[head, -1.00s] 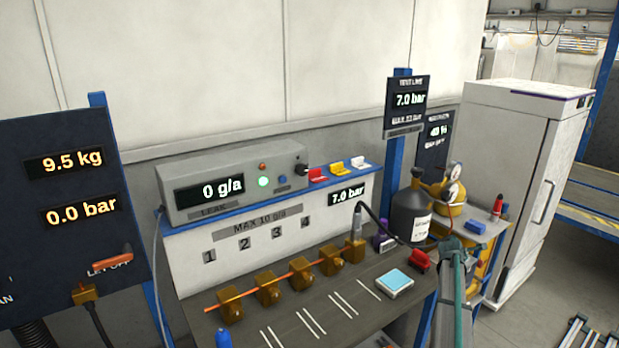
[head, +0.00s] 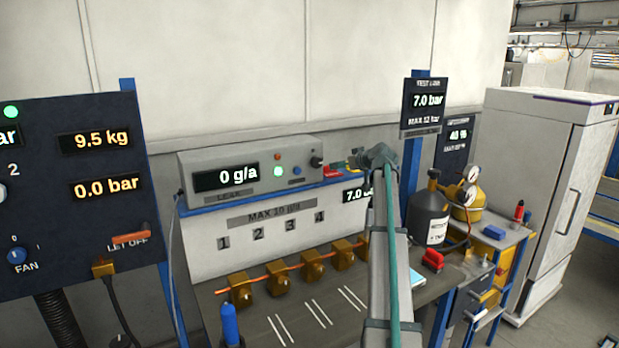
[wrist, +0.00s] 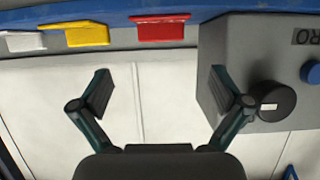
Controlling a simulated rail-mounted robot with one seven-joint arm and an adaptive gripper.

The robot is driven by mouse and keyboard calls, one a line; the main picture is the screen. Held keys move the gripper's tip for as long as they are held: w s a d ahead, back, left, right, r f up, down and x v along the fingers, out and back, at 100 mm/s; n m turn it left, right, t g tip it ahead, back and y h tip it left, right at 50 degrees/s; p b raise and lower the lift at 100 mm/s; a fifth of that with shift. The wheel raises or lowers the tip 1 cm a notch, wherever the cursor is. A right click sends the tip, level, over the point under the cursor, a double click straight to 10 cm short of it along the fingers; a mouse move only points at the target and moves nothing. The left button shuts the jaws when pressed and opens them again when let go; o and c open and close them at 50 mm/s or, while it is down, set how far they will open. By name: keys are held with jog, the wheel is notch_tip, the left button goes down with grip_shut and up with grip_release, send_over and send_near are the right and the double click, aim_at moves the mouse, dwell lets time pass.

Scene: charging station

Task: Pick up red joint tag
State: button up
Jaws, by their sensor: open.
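The red joint tag (wrist: 161,30) is on the blue shelf edge at the top of the wrist view, centred left to right between my fingers. In the head view it shows as a small red piece (head: 333,171) just left of my arm's end. My gripper (wrist: 161,80) is open and empty, with its two fingers spread apart. The tag is beyond the fingertips in the wrist view, not between them. In the head view my arm hides most of the gripper.
A yellow tag (wrist: 87,34) and a white tag (wrist: 23,42) are left of the red one in the wrist view. The grey leak meter (wrist: 250,70), with a black knob (wrist: 272,101), is close to the right finger. A red object (head: 432,260) is on the bench.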

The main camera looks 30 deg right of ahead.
aim_at(337, 175)
jog(key=p+x, duration=0.1)
jog(key=x, duration=0.4)
jog(key=shift+d+p, duration=0.15)
jog(key=shift+p, duration=0.15)
jog(key=p+x, duration=0.2)
jog(key=x, duration=0.3)
jog(key=shift+r, duration=0.1)
jog(key=shift+w+f+p, duration=0.25)
jog(key=shift+w+p, duration=0.05)
jog(key=c, duration=1)
jog(key=shift+r, duration=0.1)
